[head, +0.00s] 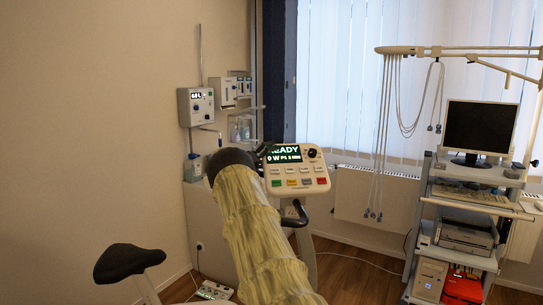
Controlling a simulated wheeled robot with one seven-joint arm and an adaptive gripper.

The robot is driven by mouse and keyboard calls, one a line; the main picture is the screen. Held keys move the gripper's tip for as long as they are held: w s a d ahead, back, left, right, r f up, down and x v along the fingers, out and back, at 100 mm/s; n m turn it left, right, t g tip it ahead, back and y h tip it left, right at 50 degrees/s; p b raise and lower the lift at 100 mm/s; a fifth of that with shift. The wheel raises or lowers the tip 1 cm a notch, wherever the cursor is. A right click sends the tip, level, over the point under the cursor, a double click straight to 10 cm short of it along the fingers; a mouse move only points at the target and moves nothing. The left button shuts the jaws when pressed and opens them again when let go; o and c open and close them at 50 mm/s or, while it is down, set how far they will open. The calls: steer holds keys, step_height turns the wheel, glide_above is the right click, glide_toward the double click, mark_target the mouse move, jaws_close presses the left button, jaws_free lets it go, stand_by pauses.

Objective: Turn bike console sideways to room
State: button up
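The bike console (295,170) is a pale panel with a lit green display and rows of coloured buttons, near the middle of the head view. Its face is toward me, and its upper left side is close to or behind the end of my arm. My gripper (230,160) appears as a dark rounded shape at the end of my yellowish arm, left of the console. The bike's black saddle (128,262) is at the lower left. Much of the bike's frame is hidden by my arm.
A cart (425,225) with a monitor (479,128), keyboard and printer stands at the right, with cables hanging from an overhead boom (455,50). Wall devices (196,106) are behind the bike. A radiator (370,200) is under the window. Wooden floor (345,270) shows between bike and cart.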

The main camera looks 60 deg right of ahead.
steer(key=shift+w+a, duration=0.1)
steer(key=shift+w, duration=0.05)
steer(key=shift+w+a+f, duration=0.15)
steer(key=shift+w+a, duration=0.05)
steer(key=shift+a, duration=0.05)
steer(key=v, duration=1.1)
steer(key=shift+a+r, duration=0.3)
steer(key=shift+a, duration=0.05)
steer(key=shift+a, duration=0.1)
